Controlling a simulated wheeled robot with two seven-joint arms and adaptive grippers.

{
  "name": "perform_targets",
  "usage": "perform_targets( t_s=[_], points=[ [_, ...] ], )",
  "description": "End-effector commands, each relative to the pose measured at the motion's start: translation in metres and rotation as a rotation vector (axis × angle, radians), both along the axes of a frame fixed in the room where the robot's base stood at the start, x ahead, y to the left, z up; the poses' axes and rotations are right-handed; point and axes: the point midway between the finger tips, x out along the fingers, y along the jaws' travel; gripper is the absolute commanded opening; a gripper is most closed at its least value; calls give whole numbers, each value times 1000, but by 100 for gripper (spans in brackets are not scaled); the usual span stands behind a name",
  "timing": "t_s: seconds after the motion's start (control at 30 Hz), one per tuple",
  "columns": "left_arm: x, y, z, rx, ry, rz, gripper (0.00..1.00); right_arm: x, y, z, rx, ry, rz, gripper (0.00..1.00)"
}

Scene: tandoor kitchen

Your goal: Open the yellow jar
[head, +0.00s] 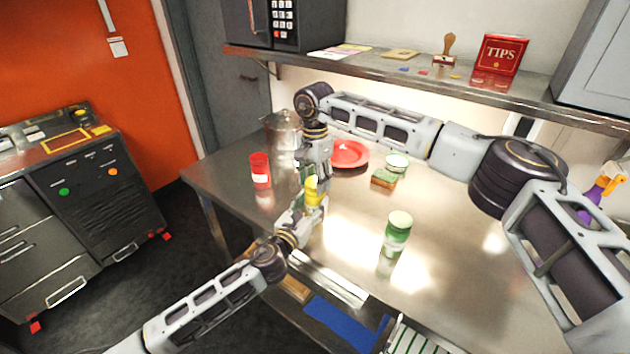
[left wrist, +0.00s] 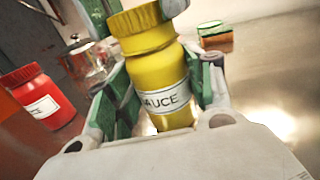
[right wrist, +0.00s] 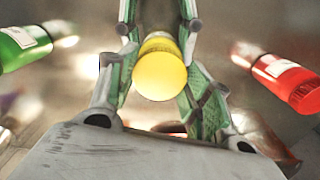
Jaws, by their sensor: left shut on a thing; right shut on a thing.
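The yellow jar (head: 313,194) is upright near the left part of the steel table. Its body with a SAUCE label shows in the left wrist view (left wrist: 160,85), between the fingers of my left gripper (head: 308,206), which is shut on it from the front. Its ribbed yellow lid (left wrist: 147,30) sits on top. My right gripper (right wrist: 160,35) comes from above and is shut on the lid, whose round top faces the right wrist camera (right wrist: 160,75). In the head view the right gripper hides part of the lid. I cannot tell whether the lid is loosened.
A red jar (head: 260,171) stands left of the yellow jar and a green jar (head: 397,236) to the right. Behind are a metal pot (head: 283,130), a red plate (head: 349,153), a sponge (head: 384,178) and a small bowl (head: 397,162). The right of the table (head: 470,270) is clear.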

Motion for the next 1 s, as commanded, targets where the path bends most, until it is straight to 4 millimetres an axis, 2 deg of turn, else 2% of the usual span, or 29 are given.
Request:
perform_targets(
  t_s=[0.6,1.0],
  points=[
    [0,0,-1,0,1,0,0,0,0,13,0,0,0,21],
    [0,0,-1,0,1,0,0,0,0,14,0,0,0,21]
  ],
)
